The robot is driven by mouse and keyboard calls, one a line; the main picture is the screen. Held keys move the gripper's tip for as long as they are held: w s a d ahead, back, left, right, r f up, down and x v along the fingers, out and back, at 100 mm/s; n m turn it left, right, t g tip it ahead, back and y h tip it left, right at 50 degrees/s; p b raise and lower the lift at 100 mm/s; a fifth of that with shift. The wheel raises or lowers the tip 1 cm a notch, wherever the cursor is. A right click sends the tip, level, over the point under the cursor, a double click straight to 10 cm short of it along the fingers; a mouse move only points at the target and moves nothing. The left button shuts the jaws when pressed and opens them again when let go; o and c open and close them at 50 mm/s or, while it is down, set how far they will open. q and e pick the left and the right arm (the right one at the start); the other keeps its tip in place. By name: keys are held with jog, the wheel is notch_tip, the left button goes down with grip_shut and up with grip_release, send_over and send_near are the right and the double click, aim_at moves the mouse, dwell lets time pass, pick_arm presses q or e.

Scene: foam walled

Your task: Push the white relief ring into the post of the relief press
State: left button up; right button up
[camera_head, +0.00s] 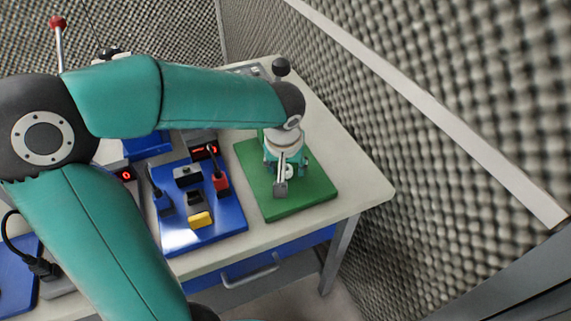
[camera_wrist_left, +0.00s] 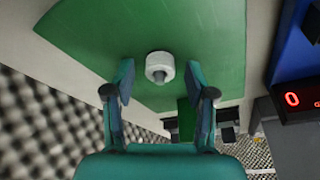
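The white relief ring (camera_wrist_left: 160,67) shows in the left wrist view as a short white cylinder with a grey centre, above the green base plate (camera_wrist_left: 200,25). My left gripper (camera_head: 286,167) points down over the same green plate (camera_head: 310,190) in the head view. Its two teal fingers are apart, one on each side of the ring in the wrist view, with gaps showing between fingers and ring. The ring is mostly hidden behind the gripper in the head view. I cannot tell how deep the ring sits on the post. My right gripper is in neither view.
A blue board (camera_head: 230,220) with switches and a yellow block (camera_head: 200,220) lies left of the green plate. A black ball knob (camera_head: 281,67) stands behind my left wrist. A grey foam wall (camera_head: 420,150) rises beyond the table's right edge.

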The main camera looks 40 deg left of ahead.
pick_arm(q)
jog(key=v, duration=1.1)
jog(key=shift+s+d+r, duration=0.15)
jog(key=shift+r, duration=0.2)
